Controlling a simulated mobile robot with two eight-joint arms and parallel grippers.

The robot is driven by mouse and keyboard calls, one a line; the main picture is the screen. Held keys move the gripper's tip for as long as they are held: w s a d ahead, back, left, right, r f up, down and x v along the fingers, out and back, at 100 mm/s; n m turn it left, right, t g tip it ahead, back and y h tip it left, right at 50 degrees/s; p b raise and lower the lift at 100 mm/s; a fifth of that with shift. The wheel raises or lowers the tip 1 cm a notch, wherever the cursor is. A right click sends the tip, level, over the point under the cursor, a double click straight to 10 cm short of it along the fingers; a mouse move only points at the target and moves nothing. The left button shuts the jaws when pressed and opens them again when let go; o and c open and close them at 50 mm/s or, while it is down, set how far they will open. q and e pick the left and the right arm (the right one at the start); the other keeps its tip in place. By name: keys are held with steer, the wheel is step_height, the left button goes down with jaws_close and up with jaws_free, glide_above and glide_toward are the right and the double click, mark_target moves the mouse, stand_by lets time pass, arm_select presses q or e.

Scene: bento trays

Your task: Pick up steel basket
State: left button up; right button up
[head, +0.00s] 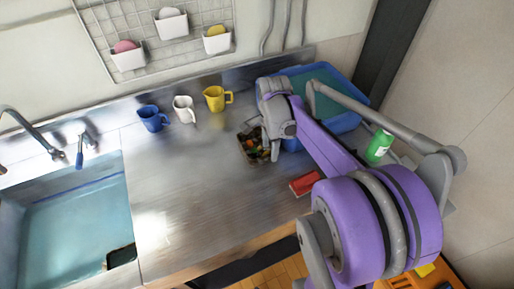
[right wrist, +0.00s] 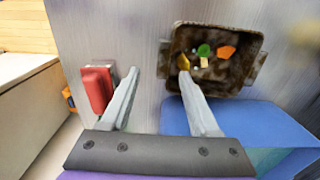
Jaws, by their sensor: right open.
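The steel basket is a small, dark brownish square container (right wrist: 250,62) with orange, green, white and yellow pieces in it. It lies on the steel counter, and in the head view the basket (head: 243,156) is partly hidden by my right gripper (head: 272,148). In the right wrist view my right gripper (right wrist: 158,74) is open with nothing between its fingers. Its right finger overlaps the basket's near left edge and its left finger is over bare counter; I cannot tell whether it touches. My left gripper is not in view.
A red object (right wrist: 97,88) lies left of the gripper. A blue bin (right wrist: 235,118) stands close beside the basket. Blue (head: 152,118), white (head: 184,109) and yellow (head: 215,99) cups stand along the back. A sink (head: 75,215) is at left; mid-counter is clear.

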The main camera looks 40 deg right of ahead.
mark_target(266, 157)
steer(key=shift+w+a+f, duration=0.1)
steer(key=shift+w+f, duration=0.05)
steer(key=shift+f, duration=0.75)
steer(key=shift+w+a+f, duration=0.1)
steer(key=shift+f, duration=0.85)
steer(key=shift+w+a+f, duration=0.1)
steer(key=shift+w+f, duration=0.05)
steer(key=shift+f, duration=0.75)
jaws_close()
